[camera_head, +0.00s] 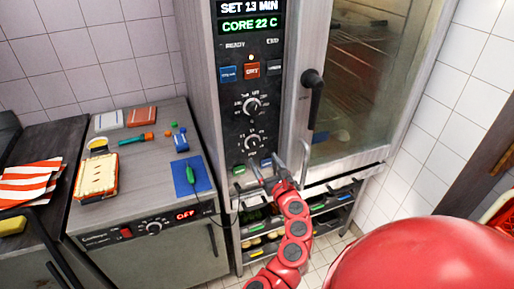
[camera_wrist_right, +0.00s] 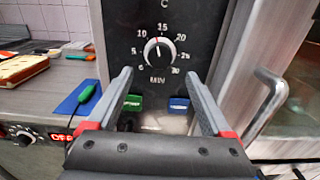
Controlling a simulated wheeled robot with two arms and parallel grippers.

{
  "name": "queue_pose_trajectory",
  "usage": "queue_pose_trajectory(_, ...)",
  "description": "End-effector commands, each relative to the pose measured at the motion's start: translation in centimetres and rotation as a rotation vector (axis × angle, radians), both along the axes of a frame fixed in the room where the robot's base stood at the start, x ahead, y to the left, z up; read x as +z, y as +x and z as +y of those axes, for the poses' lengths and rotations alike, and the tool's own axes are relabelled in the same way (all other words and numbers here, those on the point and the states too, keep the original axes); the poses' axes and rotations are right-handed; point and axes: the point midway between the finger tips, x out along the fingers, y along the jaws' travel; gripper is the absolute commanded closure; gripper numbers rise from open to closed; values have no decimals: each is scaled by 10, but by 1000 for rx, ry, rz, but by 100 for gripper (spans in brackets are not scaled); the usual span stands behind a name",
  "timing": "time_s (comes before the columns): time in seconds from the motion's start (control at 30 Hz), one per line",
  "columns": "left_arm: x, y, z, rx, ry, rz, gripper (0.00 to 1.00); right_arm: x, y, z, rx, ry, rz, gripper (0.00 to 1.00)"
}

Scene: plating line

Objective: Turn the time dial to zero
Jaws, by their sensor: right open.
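The time dial (camera_head: 254,142) is the lower round knob on the oven's black control panel, and it also shows in the right wrist view (camera_wrist_right: 158,51). Its scale runs from 0 to 30 with MIN printed below, and its pointer is up, a little left of 15. The display (camera_head: 247,7) reads SET 13 MIN. My right gripper (camera_head: 263,160) is open and empty just below the dial. In the right wrist view its fingers (camera_wrist_right: 159,75) are spread to either side below the dial, not touching it. My left gripper is not in view.
Another knob (camera_head: 252,105) sits above the dial. A green button (camera_wrist_right: 132,102) and a blue button (camera_wrist_right: 179,104) lie below it. The oven door handle (camera_head: 313,92) is to the right. The left counter holds a blue mat (camera_head: 178,177) with a green-handled probe (camera_head: 190,174).

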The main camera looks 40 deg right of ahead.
Motion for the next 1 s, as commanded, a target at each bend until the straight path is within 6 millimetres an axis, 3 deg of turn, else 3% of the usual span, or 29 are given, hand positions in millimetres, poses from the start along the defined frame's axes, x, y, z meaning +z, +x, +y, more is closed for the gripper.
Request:
queue_pose_trajectory(0.2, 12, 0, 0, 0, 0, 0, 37, 2, 35, -7, 6, -1, 1, 16)
queue_pose_trajectory(0.4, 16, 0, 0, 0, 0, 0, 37, 2, 58, -13, 4, -3, 1, 16)
queue_pose_trajectory(0.87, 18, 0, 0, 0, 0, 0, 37, -1, 68, -16, 1, 0, 2, 16)
queue_pose_trajectory(0.9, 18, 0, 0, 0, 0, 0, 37, -1, 68, -16, 1, 0, 2, 18)
queue_pose_trajectory(1.0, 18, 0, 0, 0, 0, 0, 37, -1, 68, -16, 1, 0, 2, 36)
